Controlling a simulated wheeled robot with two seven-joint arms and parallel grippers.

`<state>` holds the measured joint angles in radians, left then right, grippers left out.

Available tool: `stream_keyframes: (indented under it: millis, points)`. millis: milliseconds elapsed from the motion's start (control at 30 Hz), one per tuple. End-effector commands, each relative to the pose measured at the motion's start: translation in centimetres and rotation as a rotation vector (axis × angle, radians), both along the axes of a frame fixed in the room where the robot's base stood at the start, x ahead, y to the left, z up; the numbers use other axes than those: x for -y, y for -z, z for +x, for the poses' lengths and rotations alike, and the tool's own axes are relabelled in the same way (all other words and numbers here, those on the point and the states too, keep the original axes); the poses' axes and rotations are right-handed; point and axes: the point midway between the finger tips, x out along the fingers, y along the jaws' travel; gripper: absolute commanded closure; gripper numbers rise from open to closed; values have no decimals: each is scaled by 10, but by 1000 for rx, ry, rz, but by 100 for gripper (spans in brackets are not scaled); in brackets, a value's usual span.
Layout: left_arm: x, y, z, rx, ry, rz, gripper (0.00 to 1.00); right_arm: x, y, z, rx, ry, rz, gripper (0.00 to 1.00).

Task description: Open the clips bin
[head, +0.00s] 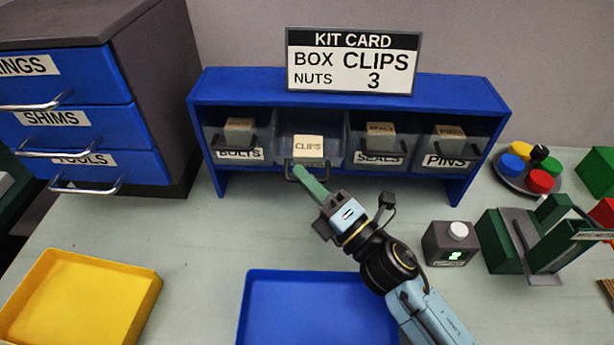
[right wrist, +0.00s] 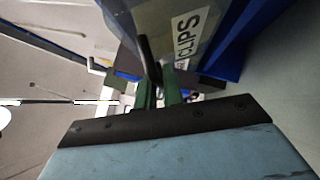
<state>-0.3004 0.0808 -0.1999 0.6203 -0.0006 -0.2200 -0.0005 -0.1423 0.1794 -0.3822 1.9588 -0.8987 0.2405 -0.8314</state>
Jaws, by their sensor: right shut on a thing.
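The clips bin (head: 283,153) is a clear bin in the blue rack (head: 345,84), second from the left, with a box labelled CLIPS (head: 308,147) in it. It seems to sit a little further forward than its neighbours. My right gripper (head: 300,172) is at the bin's front handle (head: 290,178), its green fingers shut on it. In the right wrist view the dark handle (right wrist: 149,58) runs down between the fingers (right wrist: 158,95), beside the CLIPS label (right wrist: 187,35). My left gripper is not in view.
Bins for bolts (head: 238,154), seals (head: 380,158) and pins (head: 444,161) share the rack. A kit card (head: 353,61) stands on top. A blue tray (head: 318,276) and a yellow tray (head: 150,290) lie in front. A small device (head: 448,245) stands right of my arm.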

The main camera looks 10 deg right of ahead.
Motion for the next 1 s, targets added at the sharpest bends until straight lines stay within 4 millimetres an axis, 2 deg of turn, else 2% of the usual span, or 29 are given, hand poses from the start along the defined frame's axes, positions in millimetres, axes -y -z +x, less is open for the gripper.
stream_keyframes:
  millis: [400,667,700,833,1000]
  points:
    - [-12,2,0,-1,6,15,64,1,4,-1,-5,3,0,100]
    - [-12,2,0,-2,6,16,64,1,4,-1,-4,3,-1,100]
    - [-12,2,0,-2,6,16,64,1,4,-1,-4,3,-1,87]
    - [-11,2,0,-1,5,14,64,1,4,-1,-4,3,0,70]
    - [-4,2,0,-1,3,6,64,0,3,-1,-2,1,0,69]
